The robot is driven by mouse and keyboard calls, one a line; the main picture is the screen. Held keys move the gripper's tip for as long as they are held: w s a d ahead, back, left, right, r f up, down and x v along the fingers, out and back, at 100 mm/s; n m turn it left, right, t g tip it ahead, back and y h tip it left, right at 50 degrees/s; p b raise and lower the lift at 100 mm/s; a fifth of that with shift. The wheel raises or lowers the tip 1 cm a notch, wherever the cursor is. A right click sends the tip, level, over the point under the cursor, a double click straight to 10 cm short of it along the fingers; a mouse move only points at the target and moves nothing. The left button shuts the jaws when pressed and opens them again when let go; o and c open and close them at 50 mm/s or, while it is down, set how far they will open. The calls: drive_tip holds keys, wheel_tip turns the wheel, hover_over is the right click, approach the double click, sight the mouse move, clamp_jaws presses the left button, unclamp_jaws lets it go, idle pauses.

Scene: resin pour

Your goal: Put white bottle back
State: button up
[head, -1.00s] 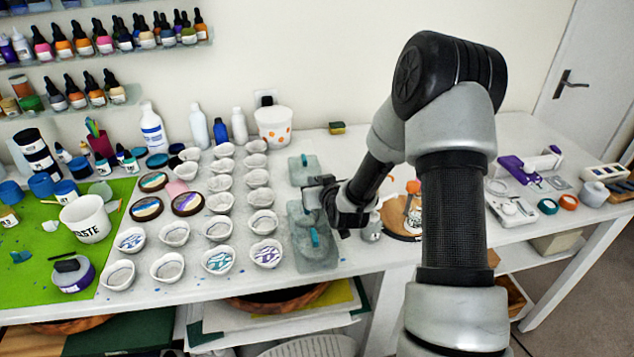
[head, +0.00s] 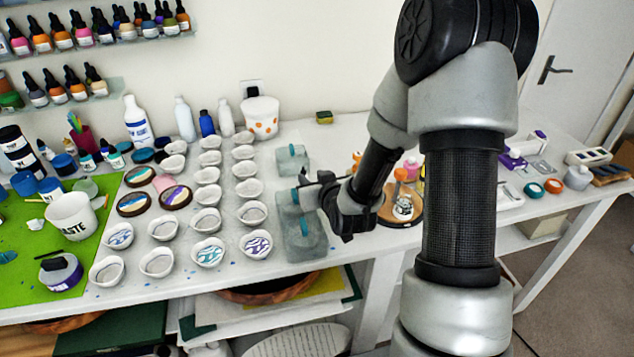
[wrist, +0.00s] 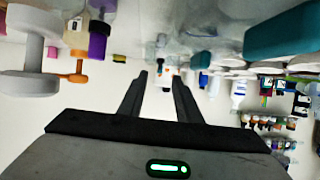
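Several white bottles stand along the wall at the back of the table. The largest, a white bottle with a blue label (head: 137,122), is at the left; a slimmer plain white bottle (head: 184,119) and a smaller white bottle (head: 225,118) stand to its right, with a blue bottle (head: 206,123) between them. The labelled bottle also shows in the wrist view (wrist: 238,90). I cannot tell which one is meant. My gripper (head: 322,190) is over the grey slabs at mid-table, apart from these bottles. In the wrist view its fingers (wrist: 160,78) are apart with nothing held.
Rows of small white cups (head: 207,219) fill the table left of my gripper. A round wooden board (head: 399,216) with small items is to the right. A dotted white pot (head: 261,117) stands at the back.

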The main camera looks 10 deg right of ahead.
drive_tip(key=v, duration=0.4)
